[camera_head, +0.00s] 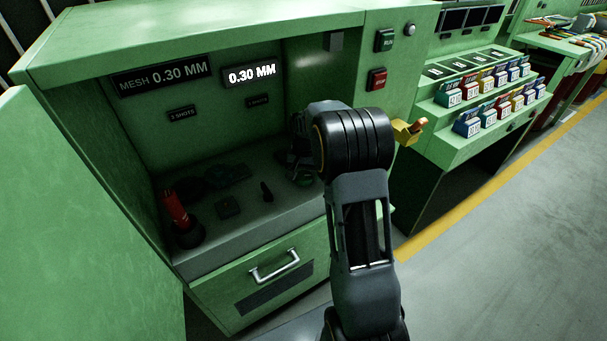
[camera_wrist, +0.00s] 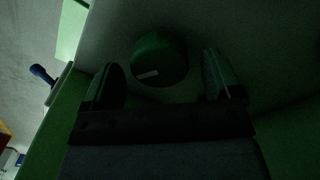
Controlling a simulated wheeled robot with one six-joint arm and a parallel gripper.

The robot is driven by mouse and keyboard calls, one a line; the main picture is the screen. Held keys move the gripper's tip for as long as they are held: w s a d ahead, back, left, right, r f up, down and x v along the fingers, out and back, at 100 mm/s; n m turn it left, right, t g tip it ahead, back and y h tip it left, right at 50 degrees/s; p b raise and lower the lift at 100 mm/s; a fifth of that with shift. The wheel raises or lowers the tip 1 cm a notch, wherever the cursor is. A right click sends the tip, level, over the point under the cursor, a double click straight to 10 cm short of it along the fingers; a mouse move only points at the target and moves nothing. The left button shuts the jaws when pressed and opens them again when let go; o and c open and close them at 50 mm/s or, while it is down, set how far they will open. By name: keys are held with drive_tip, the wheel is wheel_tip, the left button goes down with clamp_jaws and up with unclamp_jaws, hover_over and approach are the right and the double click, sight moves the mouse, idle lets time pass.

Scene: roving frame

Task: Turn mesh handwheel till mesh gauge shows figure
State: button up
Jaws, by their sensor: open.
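A dark sign (camera_head: 162,76) at the back of the green cabinet reads "MESH 0.30 MM". A brighter lit display (camera_head: 251,75) to its right reads "0.30 MM". My gripper (camera_head: 300,152) is inside the cabinet at the right, in shadow and partly hidden by my arm. In the wrist view my gripper (camera_wrist: 165,80) is open, its two fingers wide apart. A round dark green knob (camera_wrist: 160,58) with a pale mark, seemingly the mesh handwheel, shows between and beyond the fingertips. Whether the fingers touch it cannot be told; gaps show on both sides.
A red upright handle (camera_head: 176,209) stands on the left of the cabinet floor. A drawer with a metal handle (camera_head: 274,266) is below. Green and red buttons (camera_head: 377,79) are on the right panel. The floor at right is clear.

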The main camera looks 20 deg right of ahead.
sight(304, 175)
wheel_tip(304, 175, up, 13)
drive_tip(key=p, duration=0.1)
drive_tip(key=shift+r, duration=0.2)
drive_tip(key=shift+w, duration=0.1)
idle(0.5)
